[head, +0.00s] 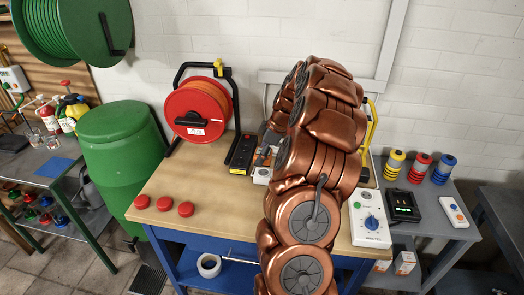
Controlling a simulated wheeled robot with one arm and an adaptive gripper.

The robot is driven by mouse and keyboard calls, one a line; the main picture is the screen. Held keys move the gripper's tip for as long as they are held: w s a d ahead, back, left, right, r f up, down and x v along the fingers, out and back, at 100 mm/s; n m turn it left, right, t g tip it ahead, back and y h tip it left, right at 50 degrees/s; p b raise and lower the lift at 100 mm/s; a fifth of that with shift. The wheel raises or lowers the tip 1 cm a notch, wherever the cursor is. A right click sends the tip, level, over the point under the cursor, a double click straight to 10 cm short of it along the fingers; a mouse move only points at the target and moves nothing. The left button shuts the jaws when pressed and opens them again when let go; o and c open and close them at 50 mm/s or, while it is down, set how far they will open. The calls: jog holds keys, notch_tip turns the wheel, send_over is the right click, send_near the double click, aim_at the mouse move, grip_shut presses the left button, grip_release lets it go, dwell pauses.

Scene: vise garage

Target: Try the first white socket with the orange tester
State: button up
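My copper-coloured arm rises through the middle of the head view and hides the centre of the workbench. My gripper does not show; it is hidden behind the arm or out of view. A small orange piece (265,153) beside grey parts shows just left of the arm; I cannot tell whether it is the orange tester. A small white block (262,175) lies just in front of it, partly hidden by the arm; I cannot tell whether it is a socket. No white socket can be clearly made out.
The wooden workbench (225,205) bears several red caps (164,203), a red cable reel (199,110), a black strip (243,152) and a white box with a blue knob (371,222). A green barrel (122,150) stands left.

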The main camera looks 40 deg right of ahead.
aim_at(262, 172)
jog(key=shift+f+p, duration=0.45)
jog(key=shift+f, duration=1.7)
jog(key=shift+b, duration=2.25)
dwell(0.5)
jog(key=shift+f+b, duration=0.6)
dwell(0.4)
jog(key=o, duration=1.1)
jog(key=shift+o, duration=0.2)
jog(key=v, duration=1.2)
